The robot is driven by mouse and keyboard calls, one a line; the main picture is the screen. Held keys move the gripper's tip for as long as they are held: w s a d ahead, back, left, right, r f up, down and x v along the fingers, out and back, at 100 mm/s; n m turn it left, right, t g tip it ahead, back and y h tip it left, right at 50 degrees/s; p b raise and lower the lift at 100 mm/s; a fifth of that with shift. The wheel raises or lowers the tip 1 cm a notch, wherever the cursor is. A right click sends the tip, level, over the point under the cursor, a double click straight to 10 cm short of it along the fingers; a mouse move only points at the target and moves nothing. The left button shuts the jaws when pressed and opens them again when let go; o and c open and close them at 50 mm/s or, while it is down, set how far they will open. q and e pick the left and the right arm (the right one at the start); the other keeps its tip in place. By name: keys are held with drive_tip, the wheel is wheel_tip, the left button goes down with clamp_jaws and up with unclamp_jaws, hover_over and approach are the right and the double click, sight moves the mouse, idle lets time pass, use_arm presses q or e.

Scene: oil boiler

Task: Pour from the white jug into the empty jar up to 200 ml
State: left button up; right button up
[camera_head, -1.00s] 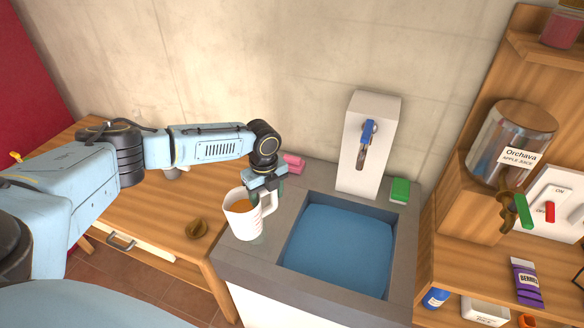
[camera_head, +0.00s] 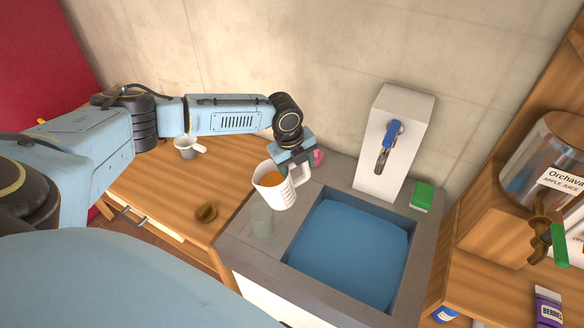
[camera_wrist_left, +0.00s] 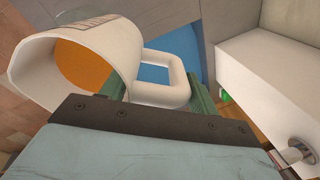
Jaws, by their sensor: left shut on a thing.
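The white jug (camera_head: 275,194) holds orange liquid and hangs above the grey counter, tilted slightly to the left. My left gripper (camera_head: 294,168) is shut on its handle. The left wrist view shows the jug (camera_wrist_left: 112,45) close up, with the handle between the green fingers (camera_wrist_left: 160,95). The empty jar (camera_head: 262,222), a small clear greenish glass, stands on the counter left of the sink, just below and left of the jug. No liquid shows in it, and its markings are too small to read. My right gripper is out of view.
The blue sink (camera_head: 350,250) lies right of the jar, with a white tap unit (camera_head: 396,140) behind it and a green sponge (camera_head: 422,196) beside it. A brown object (camera_head: 206,212) and a small white cup (camera_head: 187,148) are on the wooden table at left.

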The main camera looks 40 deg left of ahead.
use_arm(q)
drive_tip(key=shift+s+a+r+t, duration=0.1)
drive_tip(key=shift+a+r+t, duration=0.05)
drive_tip(key=shift+r+t, duration=0.35)
drive_tip(key=shift+r+t+h, duration=0.4)
drive_tip(key=shift+t+h, duration=0.1)
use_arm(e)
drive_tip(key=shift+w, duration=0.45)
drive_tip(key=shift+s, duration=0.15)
use_arm(q)
drive_tip(key=shift+s+f+t+b, duration=0.1)
drive_tip(key=shift+f+t+b, duration=0.4)
drive_tip(key=shift+f+b, duration=0.1)
drive_tip(key=shift+a+f+t+h+b, duration=0.1)
drive_tip(key=shift+f+t+h+b, duration=0.25)
drive_tip(key=shift+t+b, duration=0.2)
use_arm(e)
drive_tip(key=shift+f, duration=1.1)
use_arm(q)
drive_tip(key=shift+r, duration=0.1)
drive_tip(key=shift+s, duration=0.1)
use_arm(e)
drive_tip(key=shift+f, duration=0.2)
